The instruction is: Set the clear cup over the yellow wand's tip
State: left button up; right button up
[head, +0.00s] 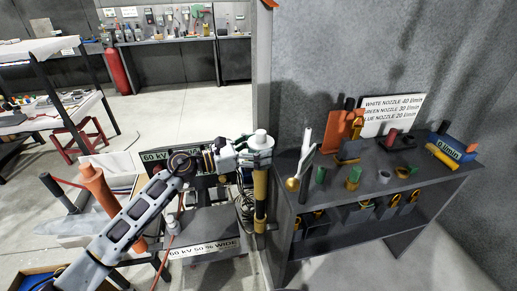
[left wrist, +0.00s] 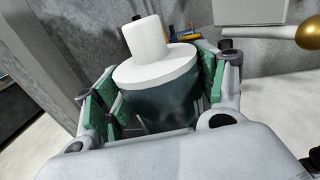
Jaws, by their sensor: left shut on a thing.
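The clear cup, with a white lid-like top and knob (head: 260,136), is in my left gripper (head: 258,149). In the left wrist view the cup (left wrist: 157,95) is a dark, see-through cylinder under a white disc, held between the green pads of my left gripper (left wrist: 155,100). The yellow wand (head: 260,184) stands upright just below the cup in the head view, with a dark band partway down. Its tip is hidden by the cup and gripper, so I cannot tell whether the cup is around it. My right gripper is out of view.
A dark bench (head: 400,183) at right bears nozzles, an orange holder (head: 341,130) and a nozzle sign (head: 392,112). A white rod with a brass ball (head: 292,184) stands near its left edge. A grey post rises behind my gripper.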

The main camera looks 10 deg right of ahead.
pick_arm(q)
jog(key=o, duration=1.1)
jog(key=shift+f, duration=0.1)
jog(key=shift+a, duration=0.1)
jog(key=s+a, duration=0.2)
jog(key=a, duration=0.9)
jog(key=shift+a, duration=0.3)
